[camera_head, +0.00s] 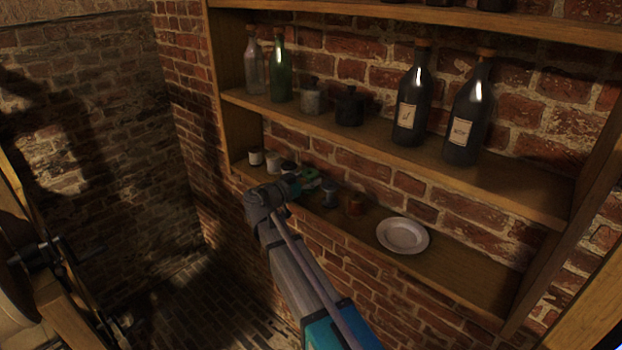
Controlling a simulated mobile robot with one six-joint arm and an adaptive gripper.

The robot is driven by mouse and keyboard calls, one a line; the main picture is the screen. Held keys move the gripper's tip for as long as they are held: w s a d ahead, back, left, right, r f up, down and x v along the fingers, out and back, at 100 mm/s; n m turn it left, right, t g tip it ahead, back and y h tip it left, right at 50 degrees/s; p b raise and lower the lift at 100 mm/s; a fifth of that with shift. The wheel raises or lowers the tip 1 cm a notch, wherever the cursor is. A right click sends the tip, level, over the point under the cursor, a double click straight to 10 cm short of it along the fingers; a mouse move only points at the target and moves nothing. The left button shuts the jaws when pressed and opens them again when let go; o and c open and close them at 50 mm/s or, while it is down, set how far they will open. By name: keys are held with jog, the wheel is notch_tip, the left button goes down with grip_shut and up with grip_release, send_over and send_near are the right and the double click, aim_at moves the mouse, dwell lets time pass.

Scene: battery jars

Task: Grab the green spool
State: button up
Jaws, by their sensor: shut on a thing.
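The green spool (311,179) shows as a small green and pale shape on the lower shelf, at the tip of my gripper. My gripper (297,184) reaches in at the shelf's front edge and is shut on the spool. The wrist and fingers hide part of the spool. The view is too dark and small to tell whether the spool still touches the shelf board.
On the lower shelf (455,262), white jars (273,162) stand left of my gripper. Bottles (411,100) and dark jars (349,107) line the shelf above.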

jog(key=shift+s+a+r, duration=0.1)
jog(key=shift+s+r, duration=0.1)
jog(key=shift+r, duration=0.15)
notch_tip(320, 180, up, 6)
jog(key=p, duration=0.7)
jog(key=s+d+v, duration=0.1)
jog(key=v, duration=1.8)
jog(key=shift+s+d+b, duration=0.2)
jog(key=shift+s+b, duration=0.05)
jog(key=shift+b, duration=0.15)
